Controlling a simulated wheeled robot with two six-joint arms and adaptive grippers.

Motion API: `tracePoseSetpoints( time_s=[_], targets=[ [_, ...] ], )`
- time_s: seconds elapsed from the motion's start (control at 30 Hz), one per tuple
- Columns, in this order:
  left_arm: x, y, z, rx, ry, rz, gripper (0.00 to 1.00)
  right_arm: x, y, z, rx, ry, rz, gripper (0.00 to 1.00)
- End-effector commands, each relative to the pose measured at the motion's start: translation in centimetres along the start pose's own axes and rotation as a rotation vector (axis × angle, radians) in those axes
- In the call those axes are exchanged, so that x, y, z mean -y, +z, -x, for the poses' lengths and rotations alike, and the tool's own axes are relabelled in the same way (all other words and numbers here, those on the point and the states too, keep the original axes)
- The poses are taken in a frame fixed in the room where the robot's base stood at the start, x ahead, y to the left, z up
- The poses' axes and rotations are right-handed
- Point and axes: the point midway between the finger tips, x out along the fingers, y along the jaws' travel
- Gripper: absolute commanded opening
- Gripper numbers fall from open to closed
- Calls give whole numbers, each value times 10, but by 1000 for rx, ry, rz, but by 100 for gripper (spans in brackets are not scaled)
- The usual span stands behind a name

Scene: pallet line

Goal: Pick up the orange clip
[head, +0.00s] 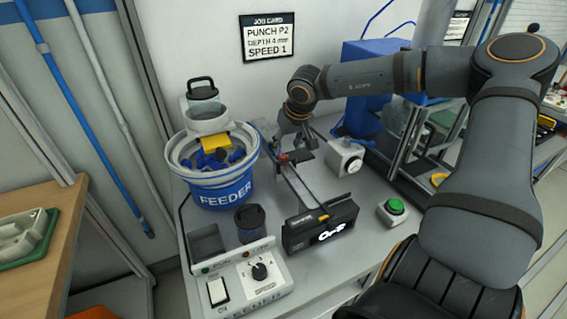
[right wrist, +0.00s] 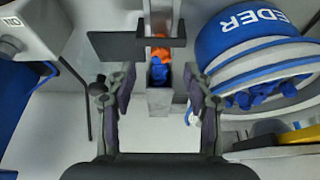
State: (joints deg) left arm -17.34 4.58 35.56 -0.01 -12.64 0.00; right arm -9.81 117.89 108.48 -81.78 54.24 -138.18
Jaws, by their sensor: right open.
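The orange clip (right wrist: 160,52) sits in a narrow grey track in the right wrist view, partly hidden by a dark crossbar (right wrist: 112,45). Blue clips (right wrist: 158,73) lie in the same track, right beside it. In the head view the orange clip is a small spot (head: 283,157) at the track's far end, close to my gripper. My right gripper (head: 293,152) is over that end of the track. In the right wrist view its two fingers (right wrist: 162,85) stand apart on either side of the track, with nothing held. My left gripper does not show.
The blue feeder bowl (head: 226,190) stands left of the track, with blue parts and a yellow piece inside. A black unit (head: 320,228) is at the track's near end. A grey box (head: 347,158), green button (head: 396,207) and control panel (head: 245,283) stand around.

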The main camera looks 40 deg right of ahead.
Motion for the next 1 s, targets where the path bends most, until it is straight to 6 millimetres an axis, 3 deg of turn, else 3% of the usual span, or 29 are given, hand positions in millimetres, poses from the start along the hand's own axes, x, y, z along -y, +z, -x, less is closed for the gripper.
tracePoseSetpoints(
  time_s=[0.07,0.3,0.57,0.87,1.0],
  targets=[
    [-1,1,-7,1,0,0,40,0,3,-16,4,6,3,52],
    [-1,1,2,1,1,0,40,1,3,-46,4,3,2,52],
    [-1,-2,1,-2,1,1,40,1,2,-49,0,0,1,52],
    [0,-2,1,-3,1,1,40,1,2,-49,1,0,1,11],
    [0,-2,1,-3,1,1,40,1,2,-49,1,0,1,11]
  ],
)
